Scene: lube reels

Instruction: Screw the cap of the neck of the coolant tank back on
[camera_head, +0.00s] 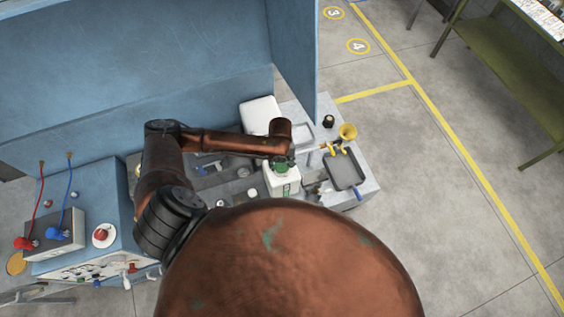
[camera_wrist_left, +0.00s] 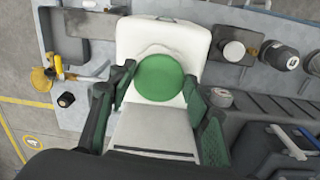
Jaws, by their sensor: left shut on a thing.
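The coolant tank is a white canister (camera_head: 281,184) with a green label, standing upright on the grey bench. In the left wrist view its white body (camera_wrist_left: 163,35) fills the middle. My left gripper (camera_head: 281,163) is right above the tank's top. The round green cap (camera_wrist_left: 159,77) sits between its two green-padded fingers, which are shut on it. The cap is over the tank, and the neck under it is hidden, so I cannot tell how the cap sits on it. My right gripper is not in view.
A second white container (camera_head: 259,113) stands behind my left forearm. A dark tray (camera_head: 346,170), a yellow funnel (camera_head: 348,131) and a small black jar (camera_head: 328,120) are right of the tank. A blue wall panel (camera_head: 130,60) rises behind. Open floor lies to the right.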

